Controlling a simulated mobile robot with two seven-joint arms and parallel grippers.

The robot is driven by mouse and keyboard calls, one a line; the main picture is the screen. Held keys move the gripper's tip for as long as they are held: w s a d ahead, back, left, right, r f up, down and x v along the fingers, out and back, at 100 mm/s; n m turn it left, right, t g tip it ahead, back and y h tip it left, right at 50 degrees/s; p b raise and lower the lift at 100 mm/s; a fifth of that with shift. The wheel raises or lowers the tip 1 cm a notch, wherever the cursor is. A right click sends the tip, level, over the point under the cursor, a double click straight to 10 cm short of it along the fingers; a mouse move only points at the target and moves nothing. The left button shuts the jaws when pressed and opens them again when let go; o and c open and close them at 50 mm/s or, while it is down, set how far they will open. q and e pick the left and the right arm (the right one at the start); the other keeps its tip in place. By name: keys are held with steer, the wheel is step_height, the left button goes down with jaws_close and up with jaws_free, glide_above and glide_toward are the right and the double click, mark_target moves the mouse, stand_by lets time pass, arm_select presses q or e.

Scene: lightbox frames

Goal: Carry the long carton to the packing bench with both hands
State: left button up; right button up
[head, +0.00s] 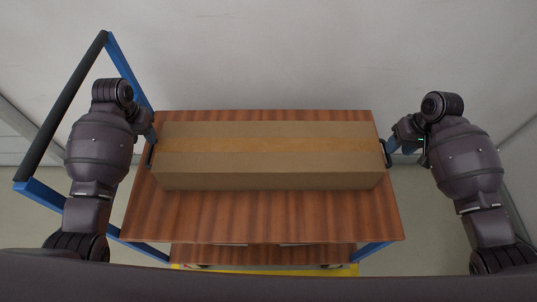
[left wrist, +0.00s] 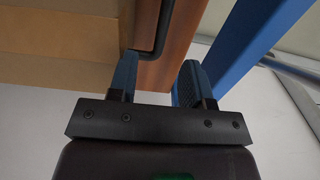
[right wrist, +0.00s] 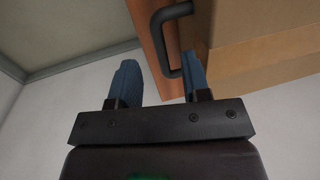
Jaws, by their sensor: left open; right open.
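The long brown carton (head: 268,178) lies flat across a wood-topped cart (head: 262,222), with a tape strip along its top. It has a black handle on each end, the left one (head: 149,157) and the right one (head: 387,154). My left gripper (head: 152,138) is open beside the left end; in the left wrist view the handle (left wrist: 163,30) shows just beyond and between its fingers (left wrist: 157,80). My right gripper (head: 392,147) is open at the right end; in the right wrist view the handle (right wrist: 158,42) is near its inner finger (right wrist: 160,80). Contact is unclear. I see no packing bench.
The cart has a blue frame (head: 130,70) with a dark push bar (head: 62,110) at the left. A pale wall (head: 260,50) stands close behind it. Bare wood lies in front of the carton. A yellow edge (head: 270,270) shows below the cart.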

mark_target(150, 148)
arm_select(q)
steer(key=shift+f, duration=2.6)
arm_select(e)
steer(key=shift+a+f, duration=0.25)
steer(key=shift+f, duration=1.05)
steer(key=shift+a+f, duration=0.25)
steer(key=shift+f, duration=1)
arm_select(q)
steer(key=shift+c, duration=0.3)
arm_select(e)
steer(key=shift+c, duration=0.3)
arm_select(q)
steer(key=c, duration=0.7)
arm_select(e)
jaws_close()
arm_select(q)
jaws_close()
steer(key=shift+r, duration=0.1)
arm_select(e)
steer(key=shift+r, duration=0.1)
